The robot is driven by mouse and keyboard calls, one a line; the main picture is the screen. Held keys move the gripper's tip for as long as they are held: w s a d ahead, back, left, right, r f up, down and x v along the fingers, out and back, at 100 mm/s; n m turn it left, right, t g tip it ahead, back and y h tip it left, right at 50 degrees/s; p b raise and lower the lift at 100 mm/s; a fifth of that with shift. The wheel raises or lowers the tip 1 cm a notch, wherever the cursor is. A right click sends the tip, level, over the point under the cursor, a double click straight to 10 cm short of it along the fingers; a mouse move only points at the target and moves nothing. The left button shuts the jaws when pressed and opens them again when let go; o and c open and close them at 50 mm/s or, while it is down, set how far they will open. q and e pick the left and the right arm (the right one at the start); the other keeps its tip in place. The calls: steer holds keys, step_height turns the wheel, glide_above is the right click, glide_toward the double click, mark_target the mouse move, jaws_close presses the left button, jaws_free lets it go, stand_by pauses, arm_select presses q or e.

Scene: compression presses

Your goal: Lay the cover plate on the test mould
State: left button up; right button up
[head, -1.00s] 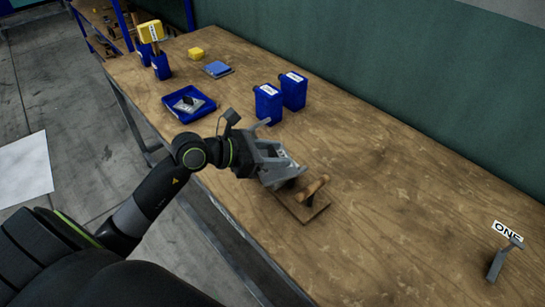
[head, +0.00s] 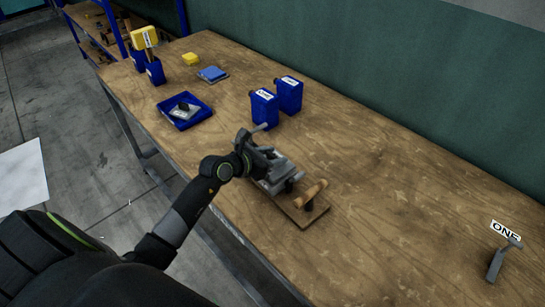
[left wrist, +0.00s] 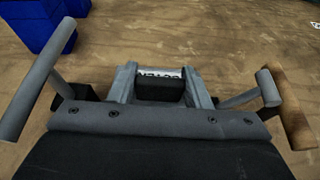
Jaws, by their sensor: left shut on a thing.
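My left gripper (head: 268,168) is low over a wooden board near the table's front edge. In the left wrist view its two grey fingers (left wrist: 160,88) are shut on a black block. The black block (left wrist: 160,90) has a white lettered strip behind it. I cannot tell whether it is the knob of the cover plate. Grey metal parts (head: 280,184) under the gripper sit on the wooden board (head: 309,217); the gripper partly hides them, and I cannot tell whether they are the test mould. My right gripper is not in view.
A blue tray (head: 205,116) holds a grey plate with a black knob (head: 184,107). Two blue containers (head: 264,108) (head: 289,94) stand behind. A grey T-handled piece (head: 499,262) stands at right; the table between is clear.

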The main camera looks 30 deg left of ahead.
arm_select(q)
steer(key=shift+f, duration=0.45)
steer(key=o, duration=1.2)
steer(key=shift+s+r, duration=0.1)
steer(key=shift+r, duration=0.1)
steer(key=shift+b+v, duration=0.7)
steer(key=shift+v, duration=5.25)
steer(key=shift+a+f, duration=0.1)
